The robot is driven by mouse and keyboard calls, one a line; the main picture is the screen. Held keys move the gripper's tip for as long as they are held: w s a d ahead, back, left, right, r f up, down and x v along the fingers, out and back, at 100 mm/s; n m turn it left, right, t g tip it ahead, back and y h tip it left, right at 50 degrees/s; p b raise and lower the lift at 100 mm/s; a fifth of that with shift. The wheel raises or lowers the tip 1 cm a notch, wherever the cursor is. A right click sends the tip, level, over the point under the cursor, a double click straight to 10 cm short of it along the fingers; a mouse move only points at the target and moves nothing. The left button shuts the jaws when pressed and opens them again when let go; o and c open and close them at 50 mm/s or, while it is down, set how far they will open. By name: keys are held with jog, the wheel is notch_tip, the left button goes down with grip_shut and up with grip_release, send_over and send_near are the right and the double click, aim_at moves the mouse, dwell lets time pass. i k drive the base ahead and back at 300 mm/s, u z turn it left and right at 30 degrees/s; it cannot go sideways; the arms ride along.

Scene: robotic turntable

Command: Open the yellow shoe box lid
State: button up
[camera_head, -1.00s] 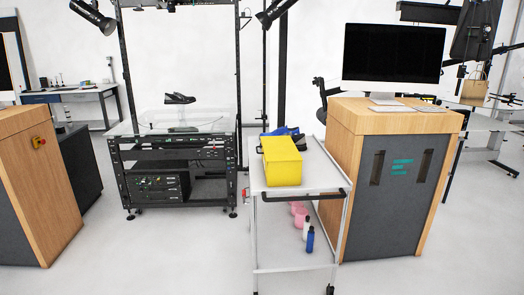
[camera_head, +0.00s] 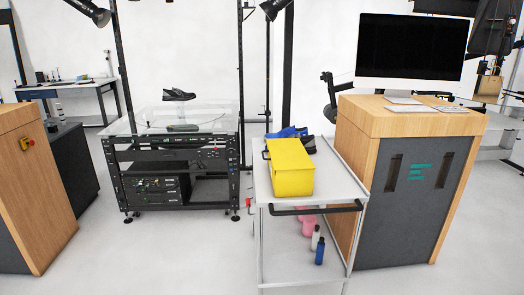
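The yellow shoe box (camera_head: 291,172) stands on the top shelf of a white cart (camera_head: 340,190), right of the picture's middle. Its top looks covered and its lid looks shut, though the seam between lid and box is too small to make out. My gripper and arm do not show in this view.
Blue and dark shoes (camera_head: 286,132) lie behind the box. The cart has a black handle (camera_head: 315,208) in front and bottles (camera_head: 319,250) below. A wooden desk (camera_head: 405,120) stands close on the right. Floor in front is clear.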

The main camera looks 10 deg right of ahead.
aim_at(284, 153)
jog(key=u, duration=0.05)
jog(key=i, duration=1.05)
jog(key=u, duration=4.95)
jog(key=i, duration=0.1)
jog(key=z, duration=3.4)
jog(key=k, duration=1)
